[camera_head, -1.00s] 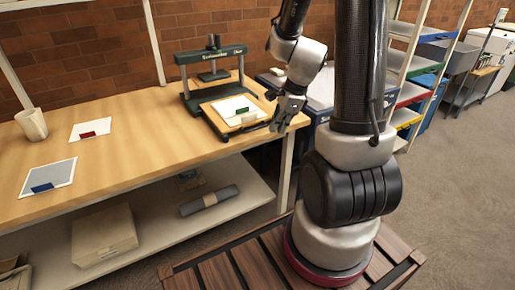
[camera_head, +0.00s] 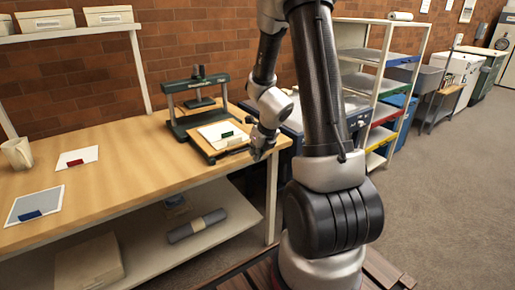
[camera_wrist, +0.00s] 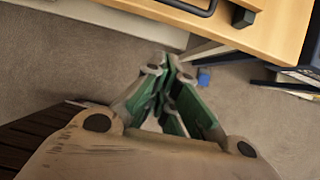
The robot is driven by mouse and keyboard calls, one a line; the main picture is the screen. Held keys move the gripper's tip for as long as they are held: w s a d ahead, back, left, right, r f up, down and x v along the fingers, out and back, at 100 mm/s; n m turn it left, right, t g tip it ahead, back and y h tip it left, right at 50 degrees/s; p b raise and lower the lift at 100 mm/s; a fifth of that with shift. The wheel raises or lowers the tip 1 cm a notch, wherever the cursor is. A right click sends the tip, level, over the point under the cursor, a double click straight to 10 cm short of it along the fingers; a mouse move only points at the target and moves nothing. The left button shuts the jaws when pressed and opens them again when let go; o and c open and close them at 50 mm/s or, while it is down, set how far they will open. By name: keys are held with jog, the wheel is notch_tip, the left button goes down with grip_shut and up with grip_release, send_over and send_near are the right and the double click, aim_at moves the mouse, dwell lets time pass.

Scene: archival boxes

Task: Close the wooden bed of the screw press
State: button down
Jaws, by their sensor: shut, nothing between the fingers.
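The dark green screw press (camera_head: 180,110) stands on the wooden workbench. Its wooden bed (camera_head: 202,145) is slid out towards the front right, clear of the upright frame. A white sheet (camera_head: 213,134) with a green tab (camera_head: 228,134) lies on the bed. My gripper (camera_head: 257,155) is just right of the bed's front edge, near the bench corner, and looks apart from it. In the wrist view my gripper (camera_wrist: 168,95) has its fingers together and empty, over the floor. A dark bar handle (camera_wrist: 190,7) shows at the top of that view, beyond the fingertips.
A shelf rack (camera_head: 400,75) stands right of my arm. The bench's middle is clear.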

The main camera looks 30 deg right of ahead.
jog(key=w+f, duration=0.3)
jog(key=w, duration=0.3)
dwell(0.4)
jog(key=shift+w+f, duration=0.1)
